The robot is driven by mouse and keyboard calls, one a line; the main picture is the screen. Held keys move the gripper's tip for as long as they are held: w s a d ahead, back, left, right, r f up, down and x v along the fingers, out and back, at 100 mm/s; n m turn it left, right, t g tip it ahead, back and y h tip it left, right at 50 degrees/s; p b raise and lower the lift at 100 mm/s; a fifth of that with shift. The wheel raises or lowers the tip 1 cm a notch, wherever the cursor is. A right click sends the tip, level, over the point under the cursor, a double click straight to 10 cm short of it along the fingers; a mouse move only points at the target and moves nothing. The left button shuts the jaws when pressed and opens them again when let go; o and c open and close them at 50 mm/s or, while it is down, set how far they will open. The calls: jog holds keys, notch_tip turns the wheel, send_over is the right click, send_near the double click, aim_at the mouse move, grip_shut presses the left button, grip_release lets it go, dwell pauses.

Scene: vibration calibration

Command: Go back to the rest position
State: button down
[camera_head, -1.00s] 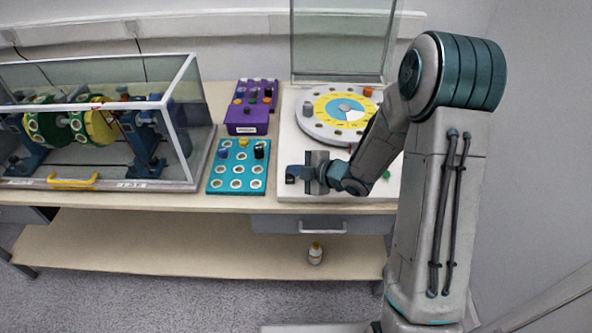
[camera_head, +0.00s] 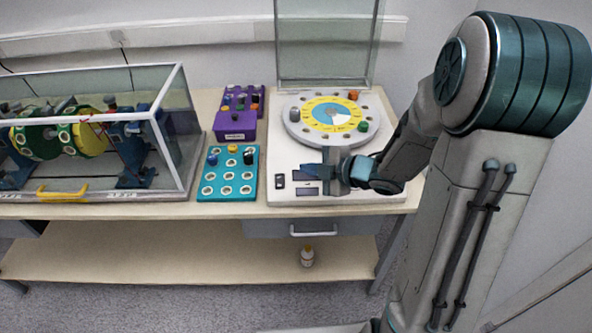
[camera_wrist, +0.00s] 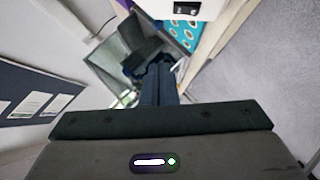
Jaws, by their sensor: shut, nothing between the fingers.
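My gripper (camera_head: 312,171) is shut and empty in the head view. It hangs over the front of the white base plate (camera_head: 290,152) of the dial device. Its fingers point left, and I cannot tell their exact height above the plate. In the wrist view the dark fingers (camera_wrist: 158,84) are together with nothing between them. My arm comes in from the right and bends down at a large teal joint.
A round dial (camera_head: 331,113) sits behind my gripper, with a clear upright panel (camera_head: 326,40) behind it. A teal tray (camera_head: 229,189) and a purple block (camera_head: 236,124) stand left. A glass-cased machine (camera_head: 160,92) is far left.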

jog(key=shift+s+d+r, duration=0.3)
jog(key=shift+d+r, duration=0.05)
jog(key=shift+d, duration=0.05)
